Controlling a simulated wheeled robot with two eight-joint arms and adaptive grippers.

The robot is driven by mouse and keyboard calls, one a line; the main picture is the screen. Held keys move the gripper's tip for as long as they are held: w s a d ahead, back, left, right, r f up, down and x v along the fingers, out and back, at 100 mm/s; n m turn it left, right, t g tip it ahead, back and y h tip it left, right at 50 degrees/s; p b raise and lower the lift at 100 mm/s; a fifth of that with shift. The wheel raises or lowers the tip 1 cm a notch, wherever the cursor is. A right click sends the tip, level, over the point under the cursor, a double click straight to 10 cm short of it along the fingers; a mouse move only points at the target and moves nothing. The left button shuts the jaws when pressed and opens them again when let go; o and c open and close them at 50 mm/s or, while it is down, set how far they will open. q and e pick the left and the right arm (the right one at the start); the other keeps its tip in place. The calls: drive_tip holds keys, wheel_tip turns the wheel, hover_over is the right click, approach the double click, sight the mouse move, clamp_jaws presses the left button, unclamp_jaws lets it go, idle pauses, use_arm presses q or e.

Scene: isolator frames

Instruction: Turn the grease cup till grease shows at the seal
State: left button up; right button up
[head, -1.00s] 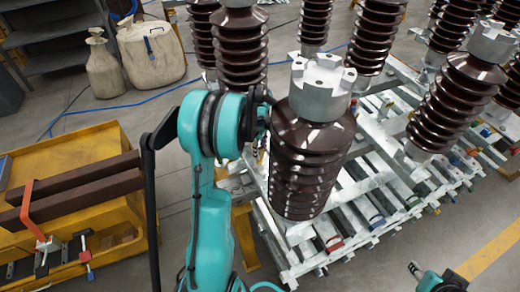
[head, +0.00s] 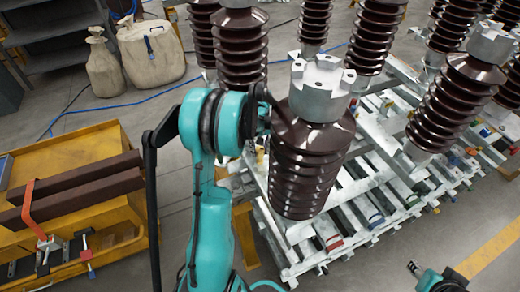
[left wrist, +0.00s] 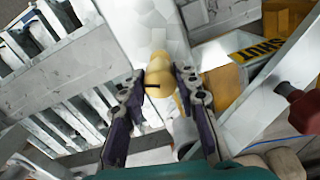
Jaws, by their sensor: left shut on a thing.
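The grease cup (left wrist: 157,72) is a round, brass-coloured cap with a short black mark, in the middle of the left wrist view. My left gripper (left wrist: 160,82) has one dark finger on each side of it and is shut on it. A thin yellow strip shows beside the cup near the right finger; I cannot tell whether it is grease. The seal is not clear to see. In the head view my left gripper is mostly hidden by my teal arm beside the front brown insulator (head: 305,165). My right gripper (head: 416,270) shows only partly at the bottom right.
Pale steel frames (head: 375,215) and ribbed insulator columns stand close around my left arm. A yellow cart (head: 90,145) with brown bars stands at the left.

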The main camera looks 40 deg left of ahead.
sight(260, 149)
use_arm(q)
drive_tip(key=shift+m, duration=0.3)
idle(0.4)
drive_tip(key=o, duration=1.2)
drive_tip(key=shift+c, duration=0.2)
wheel_tip(260, 149, up, 12)
